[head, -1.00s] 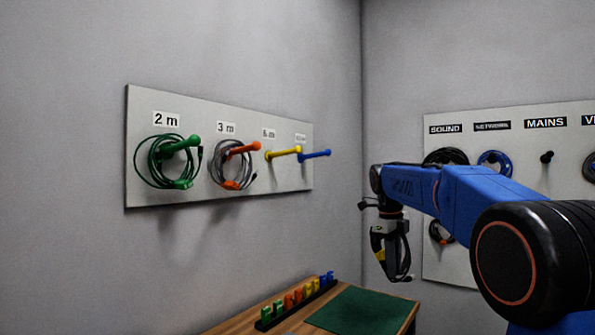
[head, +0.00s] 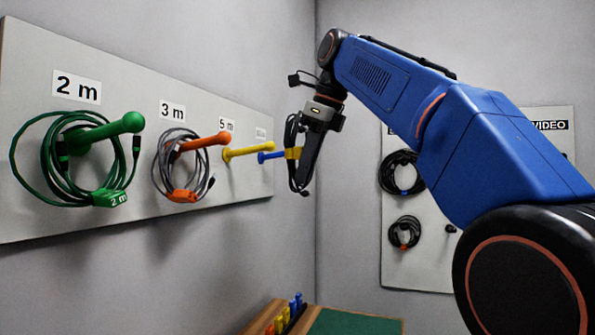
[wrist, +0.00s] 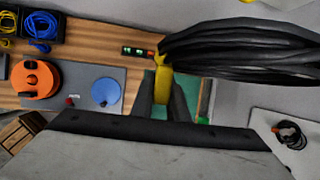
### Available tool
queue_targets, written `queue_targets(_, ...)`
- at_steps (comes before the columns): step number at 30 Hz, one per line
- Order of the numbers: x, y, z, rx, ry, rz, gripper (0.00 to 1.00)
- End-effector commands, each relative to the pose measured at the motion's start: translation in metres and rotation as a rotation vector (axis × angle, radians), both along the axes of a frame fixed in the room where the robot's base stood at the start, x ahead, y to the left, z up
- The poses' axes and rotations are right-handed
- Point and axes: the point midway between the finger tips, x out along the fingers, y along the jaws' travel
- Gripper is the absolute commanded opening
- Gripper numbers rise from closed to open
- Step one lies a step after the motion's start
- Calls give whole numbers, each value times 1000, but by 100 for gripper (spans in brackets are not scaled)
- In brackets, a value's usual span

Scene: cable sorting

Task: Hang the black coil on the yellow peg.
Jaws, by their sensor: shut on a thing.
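The yellow peg (head: 248,151) sticks out of the left board under the 5 m label, with nothing hanging on it. My gripper (head: 303,160) is shut on the black coil (head: 292,140), which hangs upright in the air with a yellow tag (head: 293,153) on it. The coil is to the right of the yellow peg in the head view and appears apart from it. In the wrist view the black coil (wrist: 240,52) spreads to the right of the fingertips, and the yellow tag (wrist: 162,75) is at the jaws.
The green peg (head: 105,131) holds a green coil and the orange peg (head: 205,141) a grey coil. The blue peg (head: 270,157) is partly hidden behind the held coil. A second board with black coils (head: 400,172) is on the right wall. A workbench with a green mat (head: 350,322) lies below.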

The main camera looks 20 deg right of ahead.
Motion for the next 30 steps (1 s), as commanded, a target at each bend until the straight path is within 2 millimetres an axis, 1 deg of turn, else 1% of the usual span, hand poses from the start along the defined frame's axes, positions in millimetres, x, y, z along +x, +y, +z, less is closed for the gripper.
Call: queue_targets(30, 39, 38, -8, -1, 1, 0, 0)
